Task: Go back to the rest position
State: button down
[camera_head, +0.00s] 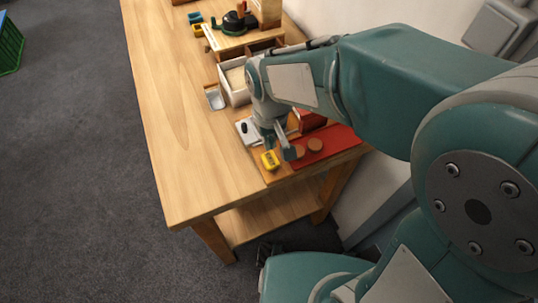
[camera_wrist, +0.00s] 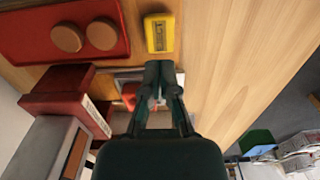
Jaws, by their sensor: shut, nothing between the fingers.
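My gripper (camera_wrist: 159,72) is shut and empty, its fingers together in the wrist view. In the head view my gripper (camera_head: 280,148) is over the near end of the wooden table (camera_head: 185,150), close to a yellow block-like item (camera_head: 270,160). The yellow item (camera_wrist: 159,34) also shows just beyond the fingertips in the wrist view. A red tray (camera_head: 335,143) with two round brown discs (camera_head: 315,145) lies right of the gripper. No bag or chestnuts can be made out clearly.
A white-rimmed box (camera_head: 236,98) and a small metal tray (camera_head: 215,99) stand farther back. A dark device (camera_head: 235,21) sits on a wooden stand at the far end. A wall runs along the right. The table's left side is clear.

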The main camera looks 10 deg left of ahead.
jog(key=shift+r, duration=0.9)
jog(key=shift+d+r, duration=0.25)
jog(key=shift+d, duration=0.05)
jog(key=s+d+r+m+t, duration=0.2)
jog(key=s+d+r+m, duration=0.1)
jog(key=d, duration=0.7)
jog(key=s+d+r+m+t, duration=0.3)
jog(key=s+d+r, duration=0.2)
jog(key=d+r, duration=0.2)
jog(key=d, duration=0.2)
jog(key=shift+s+d+t, duration=0.2)
jog(key=shift+d+t, duration=0.1)
jog(key=shift+d, duration=0.1)
jog(key=shift+r, duration=0.1)
dwell(0.3)
